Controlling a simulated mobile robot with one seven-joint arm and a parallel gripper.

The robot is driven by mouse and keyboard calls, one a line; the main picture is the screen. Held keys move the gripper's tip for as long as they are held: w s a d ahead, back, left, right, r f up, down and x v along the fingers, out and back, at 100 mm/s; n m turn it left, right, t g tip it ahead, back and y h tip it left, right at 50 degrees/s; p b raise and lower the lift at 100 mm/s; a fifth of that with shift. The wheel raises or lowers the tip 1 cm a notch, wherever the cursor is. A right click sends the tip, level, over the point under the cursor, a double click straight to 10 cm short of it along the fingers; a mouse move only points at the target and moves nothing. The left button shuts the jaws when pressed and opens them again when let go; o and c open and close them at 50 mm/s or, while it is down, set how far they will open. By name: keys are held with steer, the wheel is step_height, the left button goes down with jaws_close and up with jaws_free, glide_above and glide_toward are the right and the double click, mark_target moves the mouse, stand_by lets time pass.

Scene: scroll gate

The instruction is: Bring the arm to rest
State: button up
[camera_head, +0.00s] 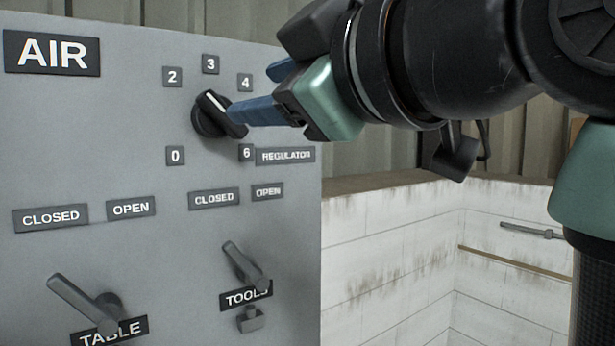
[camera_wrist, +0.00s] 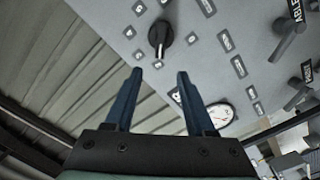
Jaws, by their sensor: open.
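My gripper (camera_head: 250,92) has two blue fingers, spread apart with nothing between them. In the head view it is in front of the grey AIR panel (camera_head: 120,130), and one finger overlaps the right side of the black regulator knob (camera_head: 208,116). In the wrist view the fingertips (camera_wrist: 160,72) are apart, and the knob (camera_wrist: 160,38) shows beyond them, clear of both fingers. The knob's white mark points up and left, between the 2 and 3 labels. My arm reaches in from the upper right.
The TABLE lever (camera_head: 83,293) and TOOLS lever (camera_head: 244,263) both point up-left, towards their CLOSED labels. A round gauge (camera_wrist: 219,114) shows beside the right finger in the wrist view. A stained white block wall (camera_head: 390,240) stands right of the panel.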

steer(key=s+d+f+m+t+h+b, duration=0.4)
steer(key=s+f+m+t+h+b, duration=0.4)
steer(key=m, duration=0.8)
step_height(320, 180, down, 3)
steer(key=t+h, duration=0.2)
steer(key=t, duration=0.2)
steer(key=shift+s+t+h, duration=0.15)
steer(key=shift+t+h, duration=0.15)
steer(key=shift+t, duration=0.1)
steer(key=shift+c, duration=0.2)
